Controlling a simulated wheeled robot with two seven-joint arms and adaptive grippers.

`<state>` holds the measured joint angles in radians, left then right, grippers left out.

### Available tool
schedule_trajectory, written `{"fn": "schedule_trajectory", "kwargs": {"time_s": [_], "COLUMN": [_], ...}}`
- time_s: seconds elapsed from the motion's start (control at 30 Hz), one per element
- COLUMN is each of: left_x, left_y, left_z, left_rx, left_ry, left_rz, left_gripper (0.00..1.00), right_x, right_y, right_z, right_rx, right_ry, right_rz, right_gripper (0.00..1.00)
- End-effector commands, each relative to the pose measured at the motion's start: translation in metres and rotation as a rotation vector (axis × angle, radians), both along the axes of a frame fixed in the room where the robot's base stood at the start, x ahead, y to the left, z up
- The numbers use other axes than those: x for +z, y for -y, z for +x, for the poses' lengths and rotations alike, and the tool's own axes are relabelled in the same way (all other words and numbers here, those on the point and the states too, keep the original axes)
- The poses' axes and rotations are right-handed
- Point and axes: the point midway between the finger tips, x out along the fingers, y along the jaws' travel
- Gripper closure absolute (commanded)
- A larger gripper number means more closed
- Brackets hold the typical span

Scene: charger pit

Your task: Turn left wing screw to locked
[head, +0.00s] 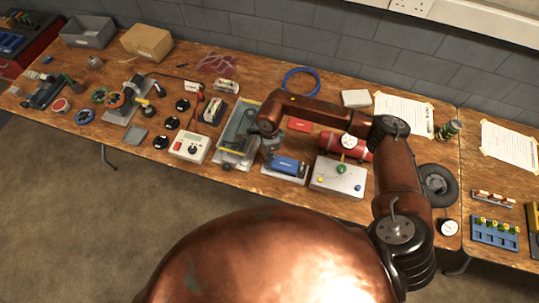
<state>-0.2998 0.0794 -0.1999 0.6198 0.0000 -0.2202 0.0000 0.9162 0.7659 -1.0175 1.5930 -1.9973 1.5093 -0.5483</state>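My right arm reaches in from the right, and its gripper (270,147) points down over the bench. It is beside the right edge of a grey-green device in a clear tray (238,130) and just behind a blue block on a pale base (288,166). The fingers are small and dark here, so I cannot tell whether they are open or touch anything. I cannot make out the left wing screw; it is too small or hidden by the gripper. My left gripper is not in view.
A white box with a red button (189,147) stands left of the tray. A pale panel with coloured knobs (338,176) and a red cylinder (344,145) lie to the right. A blue cable ring (300,81) lies behind. The left part of the bench is crowded.

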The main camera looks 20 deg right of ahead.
Motion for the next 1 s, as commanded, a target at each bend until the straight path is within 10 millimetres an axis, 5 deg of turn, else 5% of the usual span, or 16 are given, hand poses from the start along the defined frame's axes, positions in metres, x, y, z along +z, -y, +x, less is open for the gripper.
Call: {"fn": "schedule_trajectory", "kwargs": {"time_s": [0.5,1.0], "left_x": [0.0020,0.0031], "left_y": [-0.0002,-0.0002], "left_z": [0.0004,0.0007], "left_rx": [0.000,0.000], "left_ry": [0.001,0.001], "left_rz": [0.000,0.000], "left_gripper": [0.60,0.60], "right_x": [0.0004,0.0002], "right_y": [0.0008,0.0009], "right_z": [0.0003,0.0005], "right_rx": [-0.396,-0.508], "right_ry": [0.001,0.001], "right_rz": [-0.002,-0.001], "right_gripper": [1.00,1.00]}}
